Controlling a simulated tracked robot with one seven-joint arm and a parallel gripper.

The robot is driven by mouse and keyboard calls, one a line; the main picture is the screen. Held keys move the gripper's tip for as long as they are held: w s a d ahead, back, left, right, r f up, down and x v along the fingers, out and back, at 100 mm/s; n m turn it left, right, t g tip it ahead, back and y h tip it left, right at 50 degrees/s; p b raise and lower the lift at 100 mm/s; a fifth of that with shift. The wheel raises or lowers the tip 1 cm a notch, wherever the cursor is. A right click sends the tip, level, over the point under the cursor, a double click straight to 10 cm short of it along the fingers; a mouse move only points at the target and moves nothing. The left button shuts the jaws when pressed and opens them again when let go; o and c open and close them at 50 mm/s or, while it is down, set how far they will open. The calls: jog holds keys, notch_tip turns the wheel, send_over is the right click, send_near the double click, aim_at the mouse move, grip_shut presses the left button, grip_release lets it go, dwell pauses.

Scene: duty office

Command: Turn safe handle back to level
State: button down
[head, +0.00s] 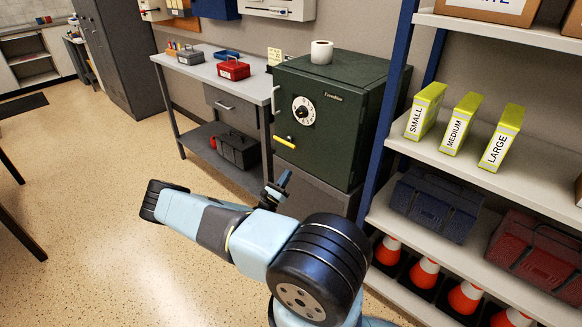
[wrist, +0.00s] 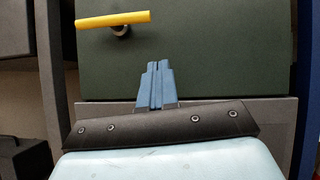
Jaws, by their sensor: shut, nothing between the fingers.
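The dark green safe (head: 335,140) stands closed on a grey stand, with a round dial (head: 303,111) on its door. Its yellow handle (head: 285,143) is below the dial, towards the door's left side. In the head view the handle slopes slightly down to the right. In the wrist view the handle (wrist: 113,19) is near level, its right end slightly higher, at the upper left. My gripper (head: 285,177) is below the handle, in front of the safe's lower part, apart from the handle. The blue fingers (wrist: 158,66) are shut together and empty, to the right of and below the handle.
A grey table (head: 207,72) with a red box (head: 233,69) stands to the left. A shelf rack (head: 480,164) with boxes and cones stands close on the right. Open floor (head: 100,220) lies to the left.

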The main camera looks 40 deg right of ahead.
jog(key=shift+v, duration=2.4)
jog(key=shift+s, duration=0.15)
jog(key=s+a+r+m+g+y, duration=0.35)
jog(key=a+r+m+y, duration=0.2)
jog(key=r, duration=0.55)
jog(key=s+a+r+m+g+y, duration=0.2)
jog(key=a+r+m+g+y, duration=0.2)
jog(key=r+m+y, duration=0.45)
jog(key=s+a+r+m+g+y, duration=0.3)
jog(key=a+r+m+g, duration=0.15)
jog(key=r, duration=0.85)
jog(key=s+a+r+m+t+y, duration=0.2)
jog(key=s+a+r+t+y, duration=0.1)
jog(key=s+a+r+t, duration=0.3)
jog(key=s+a+r+m+t+y, duration=0.1)
jog(key=s+a+r+t+y, duration=0.3)
jog(key=s+a+r, duration=0.5)
jog(key=s+r+t, duration=0.2)
jog(key=s+r, duration=0.3)
jog(key=r, duration=0.1)
jog(key=shift+s+a+r+m, duration=0.35)
jog(key=shift+s+a, duration=0.05)
jog(key=c, duration=1.8)
grip_release()
